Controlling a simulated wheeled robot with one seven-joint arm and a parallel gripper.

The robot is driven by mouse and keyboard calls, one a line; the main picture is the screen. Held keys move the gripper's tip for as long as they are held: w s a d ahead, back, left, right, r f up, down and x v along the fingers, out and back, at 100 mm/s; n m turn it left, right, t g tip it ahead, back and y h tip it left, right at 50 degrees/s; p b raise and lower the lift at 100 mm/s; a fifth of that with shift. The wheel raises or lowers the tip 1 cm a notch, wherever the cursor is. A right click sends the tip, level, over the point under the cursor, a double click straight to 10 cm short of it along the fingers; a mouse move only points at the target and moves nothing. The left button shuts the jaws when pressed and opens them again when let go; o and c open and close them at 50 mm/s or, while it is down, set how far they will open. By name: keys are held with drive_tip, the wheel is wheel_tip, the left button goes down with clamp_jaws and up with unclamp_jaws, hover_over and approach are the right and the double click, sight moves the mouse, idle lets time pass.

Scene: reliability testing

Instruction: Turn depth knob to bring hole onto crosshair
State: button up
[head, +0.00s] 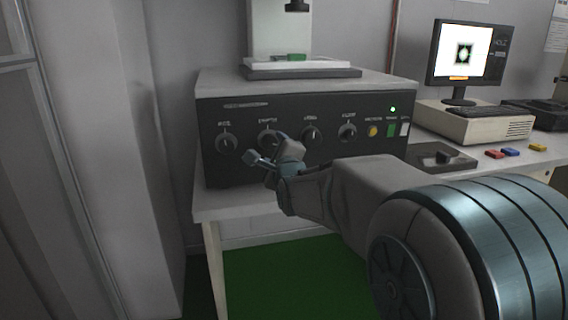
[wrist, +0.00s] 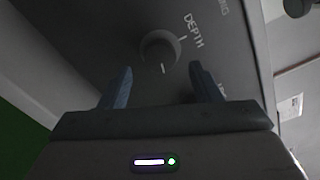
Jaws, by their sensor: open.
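The depth knob (wrist: 160,48) is a round dark knob on the black panel, with "DEPTH" printed beside it in the wrist view. A pale mark shows on its edge nearest my gripper. In the head view the depth knob (head: 268,138) is second from the left, partly covered by my gripper (head: 266,148). My gripper (wrist: 161,82) is open, with one finger on each side, just short of the knob; the knob lies beyond the gap between the fingertips.
Other knobs sit on the same panel: one to the left (head: 226,143) and two to the right (head: 311,136), (head: 347,132). Buttons and a lit green lamp (head: 393,109) are at the panel's right. Small coloured blocks (head: 510,152) lie on the table.

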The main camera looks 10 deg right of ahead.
drive_tip(key=s+p, duration=0.2)
drive_tip(key=s, duration=0.8)
drive_tip(key=shift+s, duration=0.4)
